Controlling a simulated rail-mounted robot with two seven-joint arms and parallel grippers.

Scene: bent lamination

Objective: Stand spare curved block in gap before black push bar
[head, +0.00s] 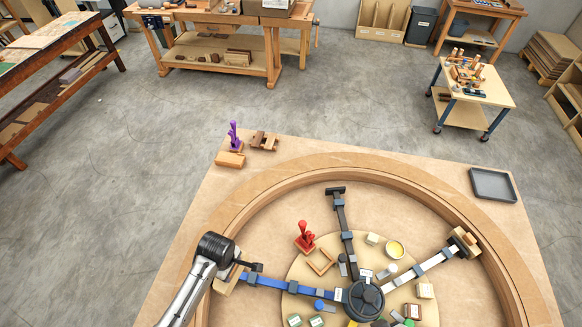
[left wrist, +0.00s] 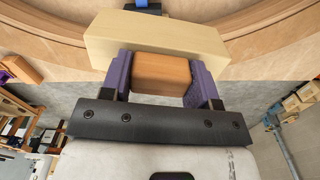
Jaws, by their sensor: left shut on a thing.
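My left gripper (left wrist: 163,82) has its purple fingers shut on a brown wooden grip (left wrist: 162,73). A pale block (left wrist: 160,38) lies just beyond that grip; whether the two are joined is hard to tell. In the head view my left gripper (head: 240,265) is at the left of the ring by the blue push bar (head: 275,285), and partly hides the pale block (head: 224,286). The black push bar (head: 343,225) points to the far side. A gap (head: 335,180) separates its end pad from the laminated curved ring (head: 275,183), with no block there. My right gripper is out of view.
A white push bar (head: 430,263) ends at a wooden block (head: 463,242) against the ring. A red clamp (head: 304,237) stands on the inner disc. An orange block (head: 230,160), purple clamp (head: 234,135) and grey tray (head: 493,185) sit outside the ring.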

